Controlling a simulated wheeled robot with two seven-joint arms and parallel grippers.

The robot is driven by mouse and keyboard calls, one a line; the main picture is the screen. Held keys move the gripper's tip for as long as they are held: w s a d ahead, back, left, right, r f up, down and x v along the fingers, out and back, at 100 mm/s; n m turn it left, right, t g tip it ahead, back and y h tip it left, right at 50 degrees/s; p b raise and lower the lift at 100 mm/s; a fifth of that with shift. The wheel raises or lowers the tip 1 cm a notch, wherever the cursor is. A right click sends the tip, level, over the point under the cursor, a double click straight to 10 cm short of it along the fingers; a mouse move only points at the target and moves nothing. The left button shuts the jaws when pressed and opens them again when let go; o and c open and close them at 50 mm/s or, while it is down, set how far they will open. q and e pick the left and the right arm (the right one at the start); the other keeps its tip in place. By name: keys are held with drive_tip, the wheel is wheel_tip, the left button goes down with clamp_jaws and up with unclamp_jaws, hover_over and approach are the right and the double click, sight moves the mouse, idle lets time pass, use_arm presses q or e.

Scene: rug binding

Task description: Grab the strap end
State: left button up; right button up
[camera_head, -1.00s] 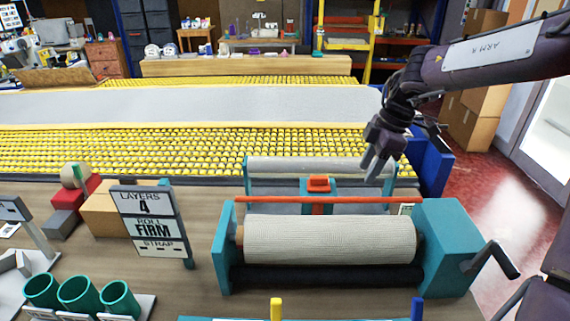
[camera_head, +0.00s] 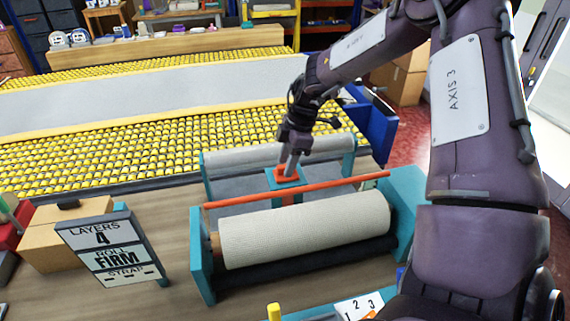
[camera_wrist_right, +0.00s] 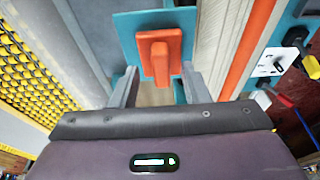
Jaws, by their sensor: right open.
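An orange-red tab, which looks like the strap end (camera_head: 285,178), sits on a small teal plate behind the roll. It also shows in the right wrist view (camera_wrist_right: 160,48), near the top centre. My right gripper (camera_head: 290,165) points down at the tab from above. In the right wrist view its two fingers (camera_wrist_right: 158,78) are apart, one on each side of the tab's near end, with gaps visible. The fingers are not closed on it. In the head view the fingertips partly cover the tab. My left gripper is out of view.
The teal winding frame (camera_head: 203,262) holds a cream rug roll (camera_head: 305,230). An orange bar (camera_head: 300,190) runs close in front of the tab. A sign (camera_head: 115,252) stands at left. The yellow roller conveyor (camera_head: 130,160) lies behind.

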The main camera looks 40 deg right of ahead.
drive_tip(key=shift+f, duration=0.1)
drive_tip(key=shift+s, duration=0.1)
drive_tip(key=c, duration=0.7)
clamp_jaws()
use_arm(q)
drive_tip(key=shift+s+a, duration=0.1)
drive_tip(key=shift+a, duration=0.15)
